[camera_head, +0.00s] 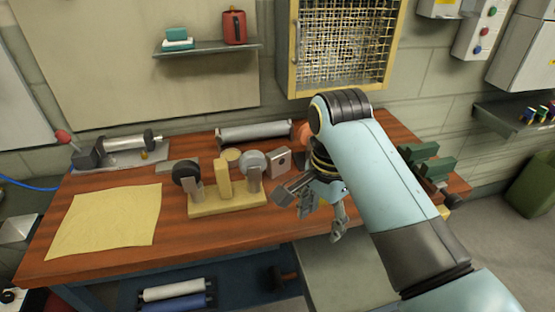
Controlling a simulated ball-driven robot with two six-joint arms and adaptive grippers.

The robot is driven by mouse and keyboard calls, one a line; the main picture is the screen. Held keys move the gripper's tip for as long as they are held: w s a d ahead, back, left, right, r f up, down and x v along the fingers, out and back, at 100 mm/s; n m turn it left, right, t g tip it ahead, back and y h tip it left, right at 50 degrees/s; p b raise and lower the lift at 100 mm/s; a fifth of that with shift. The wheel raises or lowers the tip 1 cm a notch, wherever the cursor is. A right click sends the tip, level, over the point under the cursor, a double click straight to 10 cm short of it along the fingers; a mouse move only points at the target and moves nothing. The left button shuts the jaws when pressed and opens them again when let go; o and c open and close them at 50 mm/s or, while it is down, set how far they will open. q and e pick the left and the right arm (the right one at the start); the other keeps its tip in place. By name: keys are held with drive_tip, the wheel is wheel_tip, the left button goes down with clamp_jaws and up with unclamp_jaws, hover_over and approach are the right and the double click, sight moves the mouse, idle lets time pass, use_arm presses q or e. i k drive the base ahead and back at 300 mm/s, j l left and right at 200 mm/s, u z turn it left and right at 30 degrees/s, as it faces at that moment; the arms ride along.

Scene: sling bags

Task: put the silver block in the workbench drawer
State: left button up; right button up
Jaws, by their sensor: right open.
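A small silver-grey block (279,163) with a dark round spot on its face stands on the wooden workbench (180,222), right of the yellow stand. My right gripper (324,222) hangs over the bench's front edge, to the right of and nearer than the block. Its fingers are apart, and I see nothing held between them. A grey drawer-like section (340,268) shows below the bench top, under the gripper. My arm covers part of it, and I cannot tell whether it is open. My left gripper is not in view.
A yellow stand (228,200) with two wheels sits left of the block. A yellow sheet (106,220) covers the bench's left. A grey roller (254,131) lies at the back. A lower shelf holds rolls (172,291).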

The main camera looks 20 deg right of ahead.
sight(373, 273)
drive_tip(key=i, duration=0.95)
